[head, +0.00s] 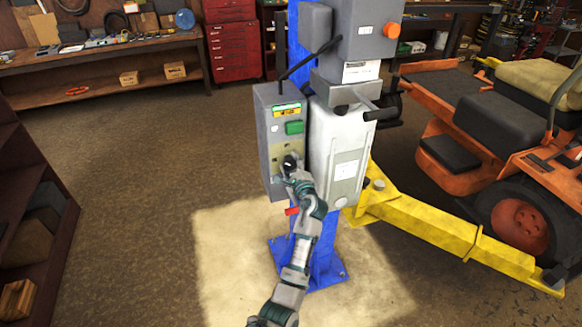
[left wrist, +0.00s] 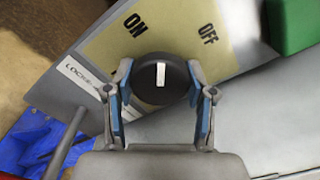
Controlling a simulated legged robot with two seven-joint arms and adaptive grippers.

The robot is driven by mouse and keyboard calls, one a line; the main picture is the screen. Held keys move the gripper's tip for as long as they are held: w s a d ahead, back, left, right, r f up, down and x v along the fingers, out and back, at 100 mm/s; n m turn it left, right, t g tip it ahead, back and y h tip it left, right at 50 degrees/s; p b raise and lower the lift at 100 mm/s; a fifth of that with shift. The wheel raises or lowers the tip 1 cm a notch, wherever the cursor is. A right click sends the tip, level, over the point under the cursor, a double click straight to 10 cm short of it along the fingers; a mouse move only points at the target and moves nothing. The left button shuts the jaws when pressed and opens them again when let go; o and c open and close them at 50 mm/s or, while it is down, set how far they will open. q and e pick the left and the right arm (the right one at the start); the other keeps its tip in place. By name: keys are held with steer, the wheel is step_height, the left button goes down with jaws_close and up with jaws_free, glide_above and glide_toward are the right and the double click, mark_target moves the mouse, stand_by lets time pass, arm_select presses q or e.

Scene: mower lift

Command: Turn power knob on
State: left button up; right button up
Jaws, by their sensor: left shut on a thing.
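The power knob (left wrist: 176,88) is round and black with a white line on its face. It sits on a beige label plate (left wrist: 180,35) with ON printed at upper left and OFF at upper right. The white line stands nearly upright in the left wrist view, between the two words. In the head view the knob is mostly hidden by my gripper at the front of the grey control box (head: 262,135). My left gripper (left wrist: 161,72) has its blue-padded fingers on both sides of the knob and is shut on it. My right gripper is not in view.
A green button (head: 294,127) sits above the knob on the box. The blue lift post (head: 324,245) and a white tank (head: 338,150) stand beside it. A yellow lift arm (head: 440,228) reaches right under an orange mower (head: 505,135).

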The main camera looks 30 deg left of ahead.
arm_select(q)
steer(key=n+b, duration=0.1)
steer(key=n, duration=0.2)
steer(key=n+b, duration=0.1)
steer(key=n, duration=0.1)
steer(key=shift+f+b, duration=0.3)
steer(key=shift+f+n+b, duration=0.1)
steer(key=shift+n+b, duration=0.45)
steer(key=shift+n, duration=0.55)
steer(key=o, duration=1.2)
steer(key=shift+s, duration=0.1)
steer(key=shift+r, duration=0.2)
steer(key=v, duration=1.2)
